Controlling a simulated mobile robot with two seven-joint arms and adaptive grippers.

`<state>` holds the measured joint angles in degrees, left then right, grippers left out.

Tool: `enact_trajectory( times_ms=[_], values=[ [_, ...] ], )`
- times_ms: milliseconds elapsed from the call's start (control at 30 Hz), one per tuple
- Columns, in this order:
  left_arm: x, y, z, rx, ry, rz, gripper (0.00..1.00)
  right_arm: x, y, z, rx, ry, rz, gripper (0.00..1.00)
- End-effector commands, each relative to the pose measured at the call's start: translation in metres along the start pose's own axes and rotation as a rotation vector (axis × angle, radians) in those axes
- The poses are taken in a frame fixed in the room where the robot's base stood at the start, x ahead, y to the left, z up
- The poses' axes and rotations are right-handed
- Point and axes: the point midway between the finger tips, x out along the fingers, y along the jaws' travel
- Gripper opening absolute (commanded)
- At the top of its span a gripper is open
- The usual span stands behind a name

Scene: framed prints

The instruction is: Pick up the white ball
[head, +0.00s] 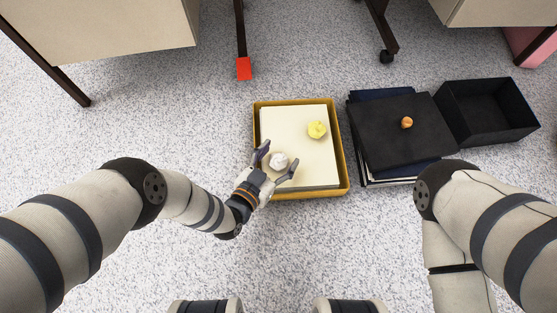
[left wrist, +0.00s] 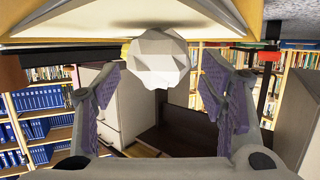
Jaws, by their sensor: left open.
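The white ball (head: 279,160) is faceted and rests on a cream surface (head: 305,165) inside a yellow-rimmed tray (head: 343,155), near its left front part. In the left wrist view the ball (left wrist: 159,63) shows at the top middle, between and just beyond the fingertips. My left gripper (head: 277,165) is open, with one finger on each side of the ball. Its purple-padded fingers also show in the left wrist view (left wrist: 162,85), with a gap on both sides. My right gripper is not in view; only the right arm shows.
A yellow lumpy object (head: 317,129) lies on the same surface, behind and right of the ball. To the right are a black stack (head: 385,130) with a small orange object (head: 407,122) and an empty black box (head: 490,110). Desk legs stand behind; the floor in front is clear.

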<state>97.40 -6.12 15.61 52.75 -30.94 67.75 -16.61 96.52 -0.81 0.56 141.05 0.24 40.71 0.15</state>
Motion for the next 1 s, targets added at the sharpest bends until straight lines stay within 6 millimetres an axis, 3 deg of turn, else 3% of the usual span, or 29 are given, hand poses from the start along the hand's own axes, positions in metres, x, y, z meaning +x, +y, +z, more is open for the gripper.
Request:
enact_trajectory(
  times_ms=[200,367,767,867,967,1000],
  values=[
    [0.001,0.0,0.0,-0.001,-0.001,0.0,0.62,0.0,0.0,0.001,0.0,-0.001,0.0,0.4],
    [0.001,0.0,0.0,-0.001,-0.001,0.0,0.29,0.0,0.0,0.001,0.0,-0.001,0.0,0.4],
    [0.0,0.0,-0.003,-0.001,-0.002,0.0,0.28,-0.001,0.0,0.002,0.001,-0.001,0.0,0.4],
    [-0.004,0.0,-0.014,-0.003,-0.003,0.001,0.28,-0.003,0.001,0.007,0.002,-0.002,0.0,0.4],
    [-0.01,-0.001,-0.038,0.0,0.001,-0.001,0.28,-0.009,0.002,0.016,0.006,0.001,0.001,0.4],
    [-0.023,-0.004,-0.045,0.002,-0.001,-0.002,0.28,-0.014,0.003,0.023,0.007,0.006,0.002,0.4]
  ],
)
